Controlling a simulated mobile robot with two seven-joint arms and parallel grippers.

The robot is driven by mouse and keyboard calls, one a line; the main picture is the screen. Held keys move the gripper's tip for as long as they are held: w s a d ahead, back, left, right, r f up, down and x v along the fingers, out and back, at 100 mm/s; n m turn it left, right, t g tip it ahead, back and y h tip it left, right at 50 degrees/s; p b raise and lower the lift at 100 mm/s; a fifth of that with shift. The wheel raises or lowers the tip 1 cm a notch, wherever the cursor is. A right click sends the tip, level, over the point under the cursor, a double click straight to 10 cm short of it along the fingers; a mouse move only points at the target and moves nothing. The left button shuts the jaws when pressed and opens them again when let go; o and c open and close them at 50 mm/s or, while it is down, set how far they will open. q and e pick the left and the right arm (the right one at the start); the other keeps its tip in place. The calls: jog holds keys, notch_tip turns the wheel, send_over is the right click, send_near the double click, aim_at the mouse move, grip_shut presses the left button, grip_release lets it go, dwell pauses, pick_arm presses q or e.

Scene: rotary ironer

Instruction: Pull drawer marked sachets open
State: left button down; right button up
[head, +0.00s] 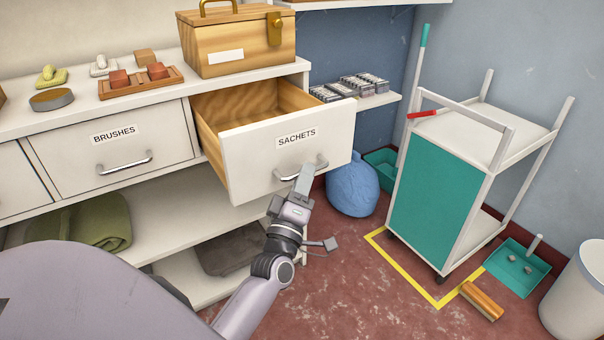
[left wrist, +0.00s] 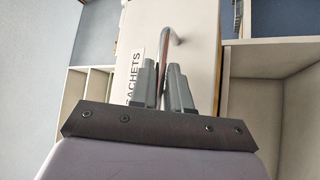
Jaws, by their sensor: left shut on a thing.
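The drawer marked SACHETS (head: 275,155) stands pulled out from the white cabinet, and its bare wooden inside shows. Its front carries a label and a metal bar handle (head: 318,164). My left gripper (head: 303,180) is shut on this handle, below the label. In the left wrist view the fingers (left wrist: 163,85) close around the handle bar (left wrist: 168,40), beside the SACHETS label (left wrist: 135,75) on the drawer front (left wrist: 190,60). The fingertips partly hide the handle. My right gripper is not in view.
The drawer marked BRUSHES (head: 115,145) is shut on the left. A wooden box (head: 238,45) stands on the counter above. Right of the open drawer are a blue bag (head: 352,185) on the floor and a cart (head: 435,190). Folded towels (head: 85,222) lie on the shelf below.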

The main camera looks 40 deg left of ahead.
pick_arm(q)
jog(key=shift+s+d, duration=0.2)
jog(key=shift+d, duration=0.35)
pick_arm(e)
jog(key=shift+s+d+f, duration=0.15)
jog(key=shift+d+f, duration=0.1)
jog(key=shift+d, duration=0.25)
pick_arm(q)
jog(key=c, duration=1.2)
grip_release()
jog(key=shift+o, duration=0.2)
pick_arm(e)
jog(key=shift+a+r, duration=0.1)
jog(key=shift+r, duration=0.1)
pick_arm(q)
jog(key=v, duration=0.7)
jog(key=shift+p, duration=0.3)
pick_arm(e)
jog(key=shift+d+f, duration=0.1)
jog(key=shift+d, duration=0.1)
